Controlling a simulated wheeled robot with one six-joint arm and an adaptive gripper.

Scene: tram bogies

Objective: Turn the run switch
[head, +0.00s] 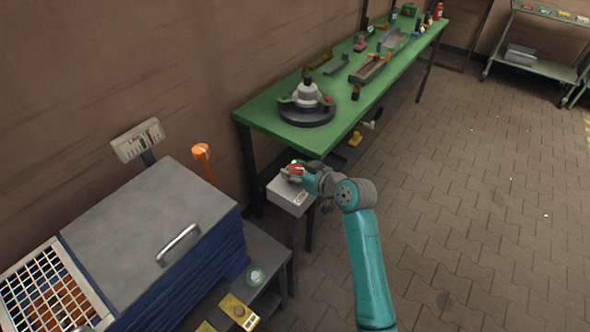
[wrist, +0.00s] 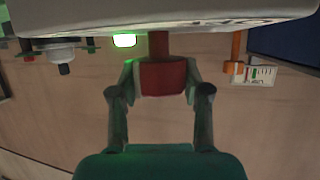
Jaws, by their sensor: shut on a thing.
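The run switch is a red knob (wrist: 164,78) in the middle of the wrist view, on a pale grey box (wrist: 100,18). A green lamp (wrist: 124,40) glows on the box beside the knob. In the head view the box (head: 287,197) stands on a post in front of the green bench, and a bit of the red knob (head: 293,169) shows at my gripper (head: 298,172). In the wrist view my gripper (wrist: 163,88) has one finger on each side of the knob and is shut on it. The fingers hide the knob's sides, and its exact angle is hard to read.
A green workbench (head: 270,112) with a round fixture (head: 307,105) and several parts lies behind the box. A blue cabinet with a grey lid (head: 150,215) and an orange-topped post (head: 201,152) stand at left. Open paved floor (head: 460,200) lies at right.

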